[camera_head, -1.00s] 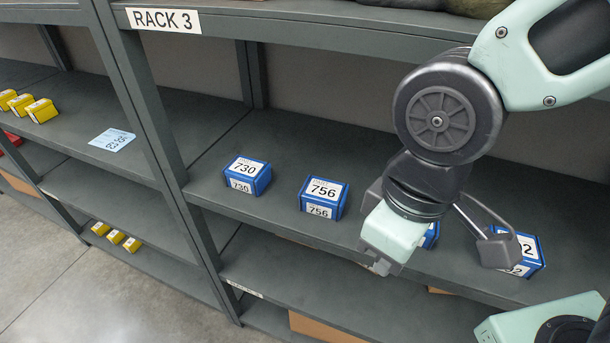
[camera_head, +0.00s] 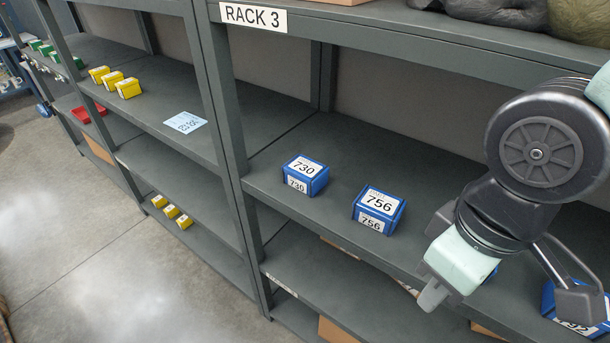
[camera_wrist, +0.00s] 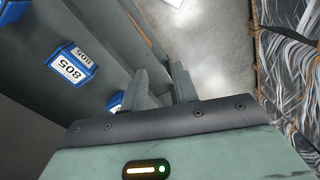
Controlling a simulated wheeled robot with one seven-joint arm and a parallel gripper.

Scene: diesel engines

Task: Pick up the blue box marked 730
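The blue box marked 730 (camera_head: 305,175) sits on the middle shelf of Rack 3, near its left upright, with white labels on its top and front. A blue box marked 756 (camera_head: 378,210) sits to its right. My gripper (camera_head: 434,296) is in front of the shelf edge, right of both boxes and well apart from the 730 box. In the wrist view my gripper's two fingers (camera_wrist: 162,88) stand apart with nothing between them. The 730 box cannot be made out in the wrist view.
Another blue box (camera_head: 580,308) is partly behind my arm. Rack 3's upright (camera_head: 222,100) stands left of the 730 box. Yellow boxes (camera_head: 128,88) sit on the left rack. Floor is open at left.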

